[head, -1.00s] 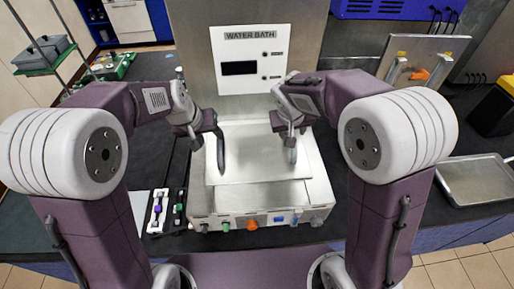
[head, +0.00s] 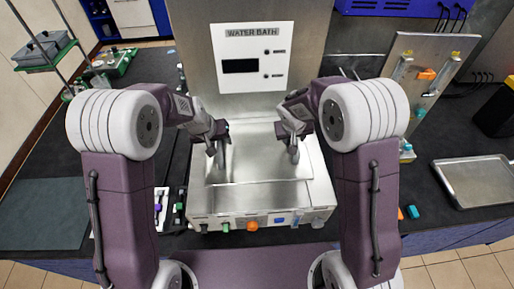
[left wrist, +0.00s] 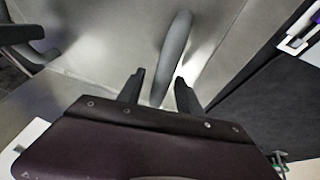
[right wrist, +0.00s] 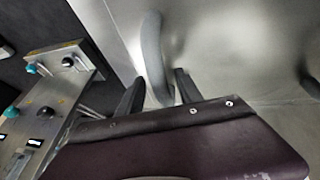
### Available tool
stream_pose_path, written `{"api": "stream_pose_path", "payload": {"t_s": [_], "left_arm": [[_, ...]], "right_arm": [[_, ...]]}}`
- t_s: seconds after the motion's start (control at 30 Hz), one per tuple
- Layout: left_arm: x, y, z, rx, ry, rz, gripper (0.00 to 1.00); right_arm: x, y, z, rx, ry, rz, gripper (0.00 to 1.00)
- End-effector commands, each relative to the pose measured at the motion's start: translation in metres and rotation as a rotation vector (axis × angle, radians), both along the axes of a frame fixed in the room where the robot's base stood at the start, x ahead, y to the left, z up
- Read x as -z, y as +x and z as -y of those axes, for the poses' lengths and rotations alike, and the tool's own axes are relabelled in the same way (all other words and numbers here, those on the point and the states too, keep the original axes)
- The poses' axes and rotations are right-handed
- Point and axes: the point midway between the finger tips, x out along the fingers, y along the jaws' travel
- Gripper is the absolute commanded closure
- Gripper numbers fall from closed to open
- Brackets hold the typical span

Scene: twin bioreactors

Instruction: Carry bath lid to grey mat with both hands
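The bath lid (head: 258,165) is a flat silver plate on top of the water bath (head: 310,200), with an upright grey bar handle near each side. My left gripper (left wrist: 158,92) is open, with the left handle (left wrist: 174,50) between its fingers and gaps visible on both sides. My right gripper (right wrist: 158,92) is open, with the right handle (right wrist: 153,50) between its fingers. In the head view both grippers are over the lid, and their fingertips are partly hidden. The grey mat (head: 42,212) lies flat and bare on the bench at the left.
The water bath's control panel (head: 253,67) rises behind the lid, and coloured knobs line its front. A white rack (head: 161,208) with small coloured parts stands left of the bath. A metal tray (head: 478,181) lies at the right. An upright panel with clamps (head: 425,72) stands at the back right.

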Motion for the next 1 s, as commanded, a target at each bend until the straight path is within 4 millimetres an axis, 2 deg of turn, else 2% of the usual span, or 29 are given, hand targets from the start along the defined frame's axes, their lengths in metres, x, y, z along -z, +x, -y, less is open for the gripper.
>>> {"api": "stream_pose_path", "payload": {"t_s": [0.03,0.1,0.13,1.0], "left_arm": [[-0.0001,0.0000,0.0000,0.000,0.000,0.000,0.74],[-0.0001,-0.0001,0.0000,0.000,0.000,0.000,0.94],[-0.0002,-0.0001,0.0000,0.000,0.000,0.000,1.00],[0.0003,-0.0003,0.0000,0.000,0.000,-0.001,1.00]], "right_arm": [[-0.0001,0.0000,0.0000,0.000,0.000,0.000,0.74],[-0.0001,0.0000,0.0000,0.000,0.000,0.000,0.94],[-0.0002,-0.0001,0.0000,0.000,0.000,0.000,1.00],[0.0001,-0.0002,-0.0001,0.000,0.000,0.000,1.00]]}}
